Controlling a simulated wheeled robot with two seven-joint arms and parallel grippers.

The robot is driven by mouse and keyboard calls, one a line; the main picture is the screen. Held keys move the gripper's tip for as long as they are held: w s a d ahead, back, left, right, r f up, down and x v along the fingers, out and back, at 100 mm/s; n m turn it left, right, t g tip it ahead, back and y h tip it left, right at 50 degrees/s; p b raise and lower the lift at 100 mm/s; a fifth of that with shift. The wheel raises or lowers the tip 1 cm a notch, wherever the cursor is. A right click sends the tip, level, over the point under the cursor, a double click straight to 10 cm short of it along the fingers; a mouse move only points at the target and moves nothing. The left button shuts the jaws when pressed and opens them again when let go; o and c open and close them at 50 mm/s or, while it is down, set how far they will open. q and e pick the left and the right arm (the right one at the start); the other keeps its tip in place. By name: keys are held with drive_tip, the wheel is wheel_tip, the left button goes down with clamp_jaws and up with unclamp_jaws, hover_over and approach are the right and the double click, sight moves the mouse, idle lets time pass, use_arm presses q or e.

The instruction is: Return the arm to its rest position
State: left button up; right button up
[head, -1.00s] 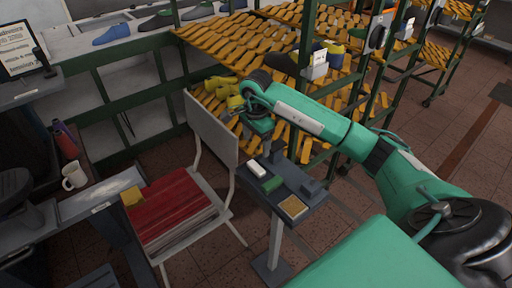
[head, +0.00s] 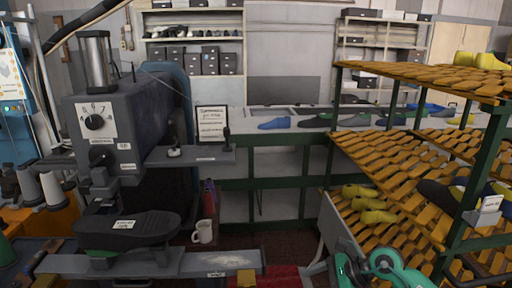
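My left arm and gripper are not in view.
A slatted rack (head: 440,165) with yellow lasts (head: 372,211) fills the right. A blue last (head: 274,123) lies on the back bench.

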drive_tip(key=s+a+r+m+t+y, duration=0.2)
drive_tip(key=a+r+m+t+y, duration=0.45)
drive_tip(key=r+m, duration=0.25)
drive_tip(key=d+r+m+t+h, duration=0.3)
drive_tip(key=d+m+t+h, duration=0.15)
drive_tip(key=m+t, duration=0.65)
drive_tip(key=s+d+f+m+g+h, duration=0.2)
drive_tip(key=d+f+m+h, duration=0.45)
drive_tip(key=m, duration=0.45)
drive_tip(key=s+d+f+m+g+h, duration=0.2)
drive_tip(key=d+f+m+h, duration=0.4)
drive_tip(key=m, duration=0.5)
drive_tip(key=s+a+f+m+g, duration=0.1)
drive_tip(key=s+f+m+g, duration=0.5)
drive_tip(key=s, duration=0.5)
drive_tip(key=s+a+f+m+g, duration=0.1)
drive_tip(key=s+f+m+g, duration=0.2)
drive_tip(key=s+f+g, duration=0.6)
drive_tip(key=s+f+t, duration=0.1)
drive_tip(key=s+f, duration=0.1)
drive_tip(key=f, duration=1.3)
drive_tip(key=s+f+t, duration=0.1)
drive_tip(key=s+f, duration=0.1)
drive_tip(key=f, duration=1.2)
drive_tip(key=s+d+f+g, duration=0.1)
drive_tip(key=s+d+f, duration=0.2)
drive_tip(key=s+f, duration=1.5)
drive_tip(key=shift+s+f+g+p, duration=0.2)
drive_tip(key=shift+f+g+p, duration=0.15)
drive_tip(key=shift+f+p, duration=0.15)
